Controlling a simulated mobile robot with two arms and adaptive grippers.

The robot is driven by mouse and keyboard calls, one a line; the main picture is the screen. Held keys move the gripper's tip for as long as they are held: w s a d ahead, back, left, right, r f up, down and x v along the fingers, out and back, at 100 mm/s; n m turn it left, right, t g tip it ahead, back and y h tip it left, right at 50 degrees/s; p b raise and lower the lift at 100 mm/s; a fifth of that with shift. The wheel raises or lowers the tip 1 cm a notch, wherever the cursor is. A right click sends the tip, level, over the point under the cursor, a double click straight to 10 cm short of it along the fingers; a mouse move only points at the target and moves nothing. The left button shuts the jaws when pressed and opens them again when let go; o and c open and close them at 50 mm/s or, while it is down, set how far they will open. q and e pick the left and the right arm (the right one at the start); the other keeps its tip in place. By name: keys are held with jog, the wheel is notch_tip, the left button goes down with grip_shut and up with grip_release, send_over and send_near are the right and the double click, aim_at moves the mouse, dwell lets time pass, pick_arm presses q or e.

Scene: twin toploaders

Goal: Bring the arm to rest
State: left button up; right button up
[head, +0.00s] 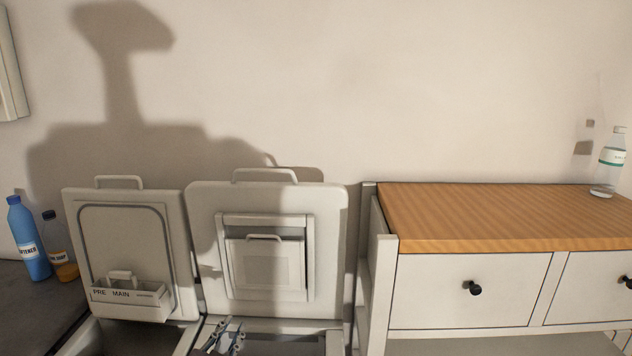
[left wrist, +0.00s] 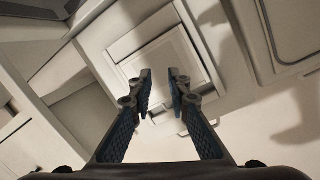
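My left gripper (head: 226,337) shows low in the head view, in front of the raised lid of the right toploader (head: 328,240). In the left wrist view its two fingers (left wrist: 162,84) stand apart with nothing between them, so it is open and empty. Beyond the fingertips the wrist view shows the pale framed panel (left wrist: 165,58) of a lid. The left toploader's lid (head: 180,235) is also up. Most of both machines' bodies is below the head view. My right gripper is not in view.
The left lid carries a drawer (head: 130,298) marked PRE and MAIN. A blue bottle (head: 29,245) and an orange one (head: 62,262) stand on a dark surface at left. A white cabinet (head: 430,290) with a wooden top stands right, with a clear bottle (head: 608,165) on it.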

pick_arm(q)
jog(key=s+a+f+n+g+y, duration=0.1)
jog(key=s+f+n+g, duration=0.15)
jog(key=s+f, duration=0.45)
jog(key=s+a+f+n+g+y, duration=0.1)
jog(key=s+f+g, duration=0.3)
jog(key=s, duration=0.5)
jog(key=s+f+n+g, duration=0.1)
jog(key=s+f+g, duration=0.15)
jog(key=s, duration=0.85)
jog(key=s+f+g, duration=0.2)
jog(key=s+g, duration=0.2)
jog(key=s, duration=0.7)
notch_tip(320, 180, down, 30)
jog(key=s+f+g+b, duration=0.1)
jog(key=s+b, duration=0.1)
jog(key=b, duration=0.2)
jog(key=s+a+f+g+b, duration=0.1)
jog(key=s+a+f+b, duration=0.1)
jog(key=s+f, duration=1.4)
notch_tip(320, 180, down, 2)
jog(key=shift+s+a+f+h+b, duration=0.25)
jog(key=shift+s+a+h+b, duration=0.1)
jog(key=shift+b, duration=0.1)
